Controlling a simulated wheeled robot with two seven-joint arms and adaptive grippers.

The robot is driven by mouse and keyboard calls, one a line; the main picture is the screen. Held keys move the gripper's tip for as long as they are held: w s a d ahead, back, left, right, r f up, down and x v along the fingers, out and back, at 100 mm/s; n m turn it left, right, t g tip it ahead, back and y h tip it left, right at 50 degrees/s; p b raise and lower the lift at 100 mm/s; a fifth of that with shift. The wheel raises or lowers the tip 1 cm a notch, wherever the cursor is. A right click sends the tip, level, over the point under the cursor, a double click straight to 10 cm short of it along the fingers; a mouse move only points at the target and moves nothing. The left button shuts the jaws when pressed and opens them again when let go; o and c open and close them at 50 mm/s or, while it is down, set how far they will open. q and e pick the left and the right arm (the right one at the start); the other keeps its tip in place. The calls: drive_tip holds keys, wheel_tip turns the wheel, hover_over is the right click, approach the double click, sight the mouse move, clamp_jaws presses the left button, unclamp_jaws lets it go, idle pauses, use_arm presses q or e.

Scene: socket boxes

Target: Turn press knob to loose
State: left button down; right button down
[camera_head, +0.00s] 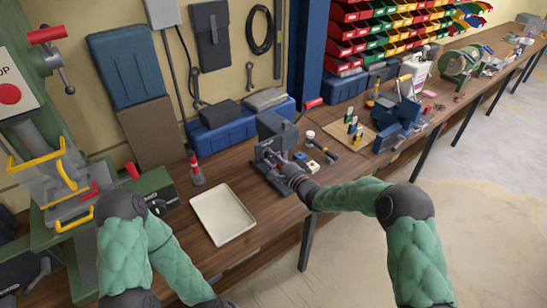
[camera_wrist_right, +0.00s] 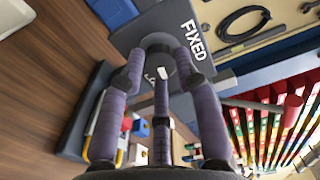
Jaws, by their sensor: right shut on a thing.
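The press (camera_head: 275,124) is a dark grey block on a base on the bench, with a red-tipped lever at its right. In the right wrist view, its grey face (camera_wrist_right: 205,18) bears the word FIXED, and a second label is mostly hidden behind my fingers. My right gripper (camera_head: 285,168) is at the front of the press. In the wrist view, its purple-grey fingers (camera_wrist_right: 161,70) close around the round dark knob (camera_wrist_right: 158,42), which has a white mark near it. The fingers partly hide the knob. My left gripper is outside the view; only its arm shows.
An empty cream tray (camera_head: 223,214) lies left of the press. A red-topped tool (camera_head: 196,171) stands behind the tray. Small socket parts (camera_head: 313,166) lie right of my gripper. Blue boxes (camera_head: 222,133) stand along the wall, and a blue vise (camera_head: 400,118) is farther right.

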drive_tip(key=shift+w+d+r+m+p, duration=0.15)
drive_tip(key=shift+m+p, duration=0.15)
drive_tip(key=shift+m, duration=0.7)
drive_tip(key=shift+d+r+m+p, duration=0.1)
drive_tip(key=shift+m+p, duration=0.2)
drive_tip(key=shift+m, duration=0.7)
drive_tip(key=c, duration=0.9)
unclamp_jaws()
drive_tip(key=shift+f, duration=0.2)
drive_tip(key=shift+a, duration=0.1)
drive_tip(key=shift+s, duration=0.2)
drive_tip(key=v, duration=1.1)
drive_tip(key=shift+s+d, duration=0.25)
drive_tip(key=shift+d, duration=0.05)
